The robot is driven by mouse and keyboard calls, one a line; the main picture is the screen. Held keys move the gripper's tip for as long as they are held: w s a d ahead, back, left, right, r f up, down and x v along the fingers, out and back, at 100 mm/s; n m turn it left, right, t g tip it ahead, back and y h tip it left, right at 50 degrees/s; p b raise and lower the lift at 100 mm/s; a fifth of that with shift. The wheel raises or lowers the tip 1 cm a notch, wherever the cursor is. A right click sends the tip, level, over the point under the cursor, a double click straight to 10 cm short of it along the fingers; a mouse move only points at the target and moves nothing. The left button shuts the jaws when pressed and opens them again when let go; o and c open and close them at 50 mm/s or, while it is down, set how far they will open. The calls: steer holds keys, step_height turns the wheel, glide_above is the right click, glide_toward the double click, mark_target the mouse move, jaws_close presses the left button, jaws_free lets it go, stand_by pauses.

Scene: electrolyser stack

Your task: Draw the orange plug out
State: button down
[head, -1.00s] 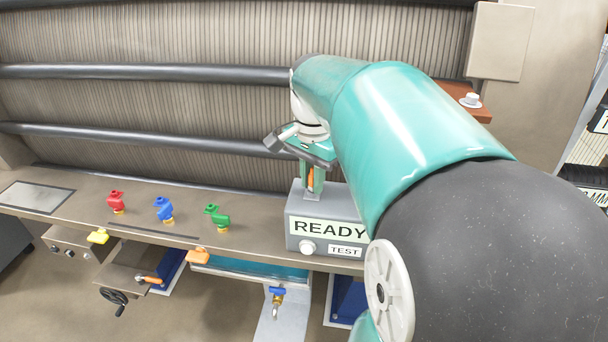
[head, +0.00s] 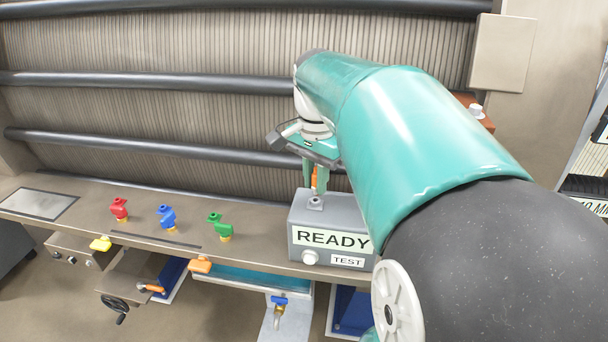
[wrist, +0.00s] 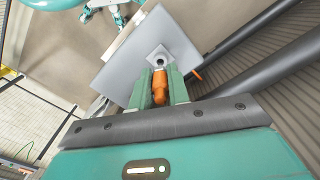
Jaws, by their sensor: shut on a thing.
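The orange plug (wrist: 159,87) is between the two green fingers of my gripper (wrist: 160,82) in the wrist view. My gripper is shut on it. In the head view the plug (head: 315,180) shows as a small orange patch between the fingers, just above the grey box marked READY and TEST (head: 299,215). The box's top socket (head: 315,203) is in view below the plug. The wrist view shows the socket's dark round hole (wrist: 160,62) uncovered, with the plug's end apart from it. Part of my gripper is hidden by my arm in the head view.
Red (head: 119,209), blue (head: 167,217) and green (head: 219,226) valve handles stand on the bench left of the box. Dark horizontal bars (head: 150,83) cross the ribbed stack behind.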

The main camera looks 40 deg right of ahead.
steer(key=shift+r, duration=1.85)
